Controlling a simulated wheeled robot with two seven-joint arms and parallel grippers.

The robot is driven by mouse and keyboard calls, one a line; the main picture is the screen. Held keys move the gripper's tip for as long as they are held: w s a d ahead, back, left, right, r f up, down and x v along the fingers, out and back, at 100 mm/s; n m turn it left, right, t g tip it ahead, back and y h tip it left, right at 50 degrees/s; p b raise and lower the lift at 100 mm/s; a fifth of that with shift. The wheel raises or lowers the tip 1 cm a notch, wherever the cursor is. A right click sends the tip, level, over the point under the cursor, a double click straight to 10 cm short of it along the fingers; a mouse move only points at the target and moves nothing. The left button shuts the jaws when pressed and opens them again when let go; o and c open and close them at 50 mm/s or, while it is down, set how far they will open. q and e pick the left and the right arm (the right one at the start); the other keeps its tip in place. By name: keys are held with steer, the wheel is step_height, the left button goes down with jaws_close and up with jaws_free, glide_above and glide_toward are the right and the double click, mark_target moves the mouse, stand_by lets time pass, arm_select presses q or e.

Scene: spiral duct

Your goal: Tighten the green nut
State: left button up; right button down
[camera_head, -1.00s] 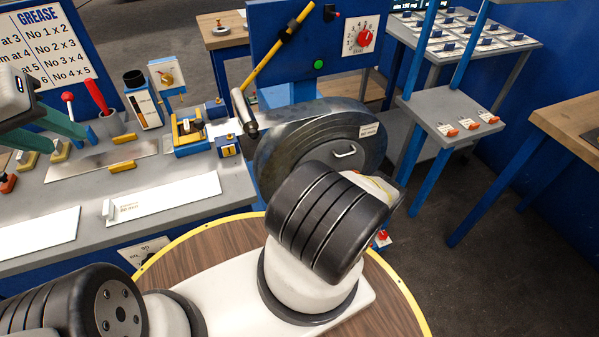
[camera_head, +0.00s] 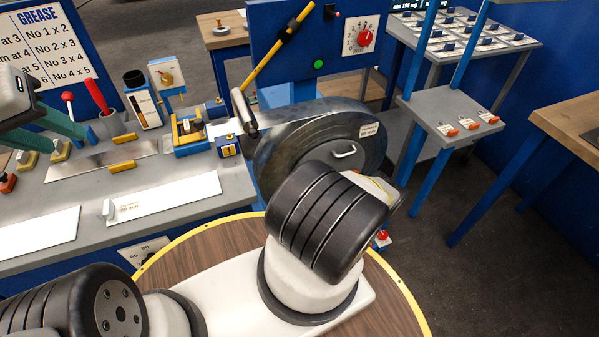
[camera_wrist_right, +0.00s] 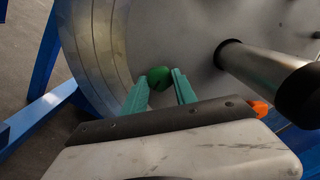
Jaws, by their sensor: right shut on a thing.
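The green nut (camera_wrist_right: 158,77) is a small rounded green piece against a grey metal face, seen in the right wrist view. My right gripper (camera_wrist_right: 164,76) has its two teal fingers at the nut, one on each side, and is shut on it. In the head view the nut and right gripper are hidden behind my right arm. The large round metal drum housing (camera_head: 318,150) with a white handle stands beyond that arm. My left gripper (camera_head: 38,133) is at the left edge of the head view, its teal fingers apart and empty above the bench.
A grey bench (camera_head: 190,172) at left holds a mortar with a red pestle (camera_head: 98,97), a yellow-blue fixture (camera_head: 190,133) and plates. In the wrist view a thick cylinder with a black end (camera_wrist_right: 265,75) juts out right of my fingers. A blue-legged shelf (camera_head: 440,105) stands right.

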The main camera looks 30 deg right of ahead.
steer(key=shift+f, duration=0.1)
steer(key=c, duration=1)
jaws_free()
steer(key=s, duration=0.7)
steer(key=shift+s+a, duration=0.4)
steer(key=shift+a, duration=0.05)
steer(key=shift+s, duration=0.1)
